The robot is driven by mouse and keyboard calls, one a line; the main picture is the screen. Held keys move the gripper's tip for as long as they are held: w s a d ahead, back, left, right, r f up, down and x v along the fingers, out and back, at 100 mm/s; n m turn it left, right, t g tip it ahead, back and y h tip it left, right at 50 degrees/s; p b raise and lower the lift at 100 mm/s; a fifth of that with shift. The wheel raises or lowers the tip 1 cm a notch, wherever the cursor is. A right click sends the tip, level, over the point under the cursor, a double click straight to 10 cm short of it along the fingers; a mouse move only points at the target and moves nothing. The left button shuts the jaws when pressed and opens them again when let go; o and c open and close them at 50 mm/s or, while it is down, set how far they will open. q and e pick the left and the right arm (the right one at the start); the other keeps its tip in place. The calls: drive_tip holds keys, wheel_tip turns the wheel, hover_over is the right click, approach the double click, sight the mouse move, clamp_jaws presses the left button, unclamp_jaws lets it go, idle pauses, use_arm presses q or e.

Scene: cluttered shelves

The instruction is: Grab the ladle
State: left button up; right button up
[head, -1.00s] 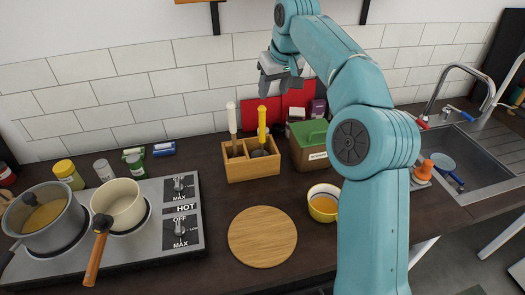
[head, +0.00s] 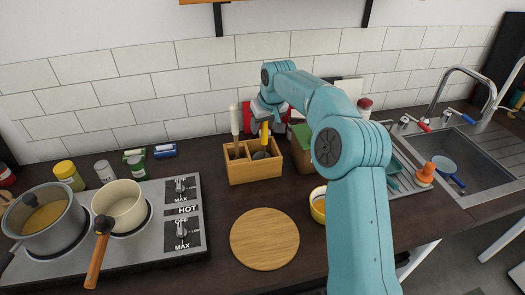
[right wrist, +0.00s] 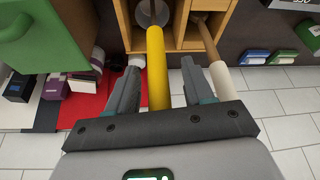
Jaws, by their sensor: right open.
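The ladle (head: 264,134) has a yellow handle and stands upright in a wooden utensil holder (head: 253,172) by the tiled wall. Its grey metal lower end sits inside one compartment. My right gripper (head: 272,113) is at the top of the handle. In the right wrist view, my right gripper (right wrist: 160,72) is open, with a finger on each side of the yellow handle (right wrist: 156,60) and gaps between. My left gripper is not in view.
A white-handled utensil (head: 234,120) stands in the neighbouring compartment, close beside one finger in the right wrist view. A green-lidded box (head: 301,138) is right of the holder. A round wooden board (head: 264,238) lies in front. Pots (head: 42,222) stand on the stove at left.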

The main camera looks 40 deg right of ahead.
drive_tip(key=shift+s, duration=0.2)
drive_tip(key=c, duration=0.4)
drive_tip(key=shift+w, duration=0.15)
clamp_jaws()
drive_tip(key=shift+r, duration=0.1)
